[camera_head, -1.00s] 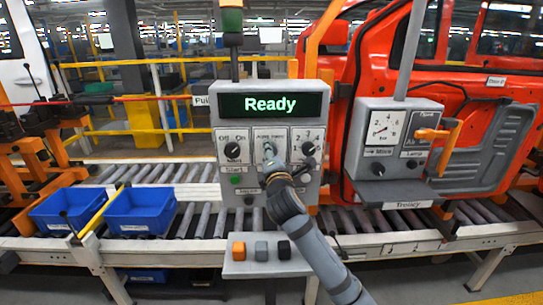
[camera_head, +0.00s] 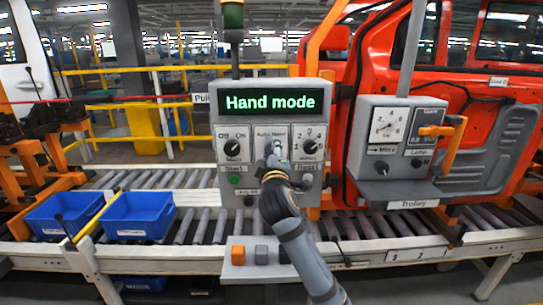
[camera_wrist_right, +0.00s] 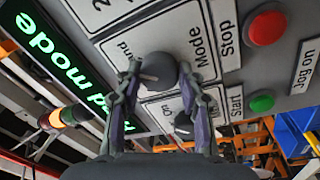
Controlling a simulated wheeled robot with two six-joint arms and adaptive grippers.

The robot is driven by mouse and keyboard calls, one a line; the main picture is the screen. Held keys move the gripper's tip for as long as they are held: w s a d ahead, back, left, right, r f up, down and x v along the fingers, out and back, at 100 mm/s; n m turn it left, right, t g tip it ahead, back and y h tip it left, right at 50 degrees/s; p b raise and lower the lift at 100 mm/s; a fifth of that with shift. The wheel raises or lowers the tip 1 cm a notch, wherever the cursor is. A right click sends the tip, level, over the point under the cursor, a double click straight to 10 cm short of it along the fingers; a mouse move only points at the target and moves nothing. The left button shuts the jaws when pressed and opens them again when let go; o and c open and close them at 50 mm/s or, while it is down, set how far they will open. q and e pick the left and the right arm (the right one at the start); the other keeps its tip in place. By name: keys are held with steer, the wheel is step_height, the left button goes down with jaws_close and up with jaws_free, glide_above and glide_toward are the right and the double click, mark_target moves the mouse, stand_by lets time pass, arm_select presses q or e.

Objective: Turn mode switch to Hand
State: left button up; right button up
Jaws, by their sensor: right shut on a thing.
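The grey control panel (camera_head: 219,150) stands upright in the head view, and its display (camera_head: 271,102) reads "Hand mode". The mode switch (camera_wrist_right: 157,72) is a dark round knob with a pale pointer line, in the middle of the panel. My right gripper (camera_wrist_right: 160,80) is shut on the mode switch, one finger on each side of it. In the head view my right gripper (camera_head: 273,158) covers most of the switch. My left gripper is not in view.
An Off/On knob (camera_head: 232,147) and a numbered knob (camera_head: 310,146) flank the switch closely. A green Start button (camera_head: 235,180) sits below left. A gauge box (camera_head: 365,150) stands to the right, and blue bins (camera_head: 138,216) lie on the roller conveyor at left.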

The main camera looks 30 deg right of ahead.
steer(key=shift+m, duration=0.7)
steer(key=o, duration=1.2)
steer(key=shift+c, duration=0.2)
steer(key=v, duration=0.7)
steer(key=shift+s+a, duration=0.2)
steer(key=shift+d, duration=0.1)
steer(key=shift+f, duration=0.1)
